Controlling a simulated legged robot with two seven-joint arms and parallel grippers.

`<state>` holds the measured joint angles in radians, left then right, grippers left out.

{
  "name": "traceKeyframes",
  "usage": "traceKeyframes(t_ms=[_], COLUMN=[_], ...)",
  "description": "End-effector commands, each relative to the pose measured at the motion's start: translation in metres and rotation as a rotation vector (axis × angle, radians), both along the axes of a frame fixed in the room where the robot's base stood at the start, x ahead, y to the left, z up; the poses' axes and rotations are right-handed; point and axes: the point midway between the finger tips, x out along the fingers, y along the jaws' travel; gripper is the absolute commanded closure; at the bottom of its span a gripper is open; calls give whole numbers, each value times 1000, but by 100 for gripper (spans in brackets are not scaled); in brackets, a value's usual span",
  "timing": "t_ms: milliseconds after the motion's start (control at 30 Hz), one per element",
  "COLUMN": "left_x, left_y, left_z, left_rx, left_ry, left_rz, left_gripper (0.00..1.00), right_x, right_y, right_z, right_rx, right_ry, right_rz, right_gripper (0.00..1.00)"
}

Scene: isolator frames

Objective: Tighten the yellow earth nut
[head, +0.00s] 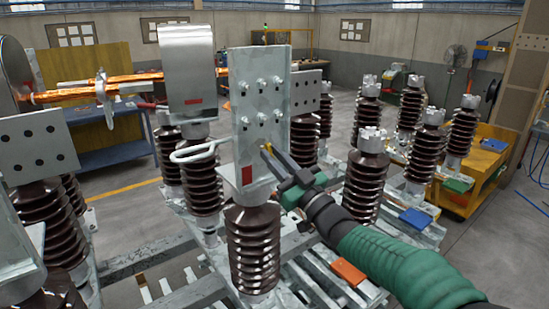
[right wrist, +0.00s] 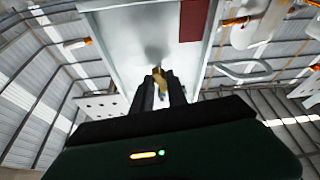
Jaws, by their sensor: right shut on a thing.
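The yellow earth nut (right wrist: 160,76) sits low on the upright grey metal plate (head: 248,120), below several bolts. In the head view only a small bit of the nut (head: 266,148) shows at the fingertips. My right gripper (head: 269,152) reaches in from the right, its two dark fingers pointing at the plate. In the right wrist view my right gripper (right wrist: 162,84) has a finger on each side of the nut and is shut on it. The fingers hide part of the nut. My left gripper is not in view.
The plate stands on a brown ribbed insulator (head: 254,248). More insulators (head: 367,180) stand close on both sides, beside my right arm. A metal loop handle (head: 196,151) sticks out left of the plate. An orange block (head: 348,272) lies on the frame below.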

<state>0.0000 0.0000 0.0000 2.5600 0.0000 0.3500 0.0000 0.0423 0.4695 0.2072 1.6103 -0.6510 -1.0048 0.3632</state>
Motion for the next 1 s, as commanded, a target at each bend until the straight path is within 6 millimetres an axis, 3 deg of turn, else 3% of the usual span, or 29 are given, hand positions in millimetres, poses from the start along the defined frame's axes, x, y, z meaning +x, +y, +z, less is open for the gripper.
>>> traceKeyframes(t_ms=[800,833,1000], left_x=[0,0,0], left_y=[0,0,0], left_z=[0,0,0], left_rx=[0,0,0], left_ry=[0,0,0], left_rz=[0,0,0], left_gripper=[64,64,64], right_x=[0,0,0], right_y=[-1,-1,-1], right_z=[3,3,2], right_rx=[2,2,1], right_ry=[-4,-4,-3], right_rz=[-2,-2,-1], right_gripper=[100,81,61])
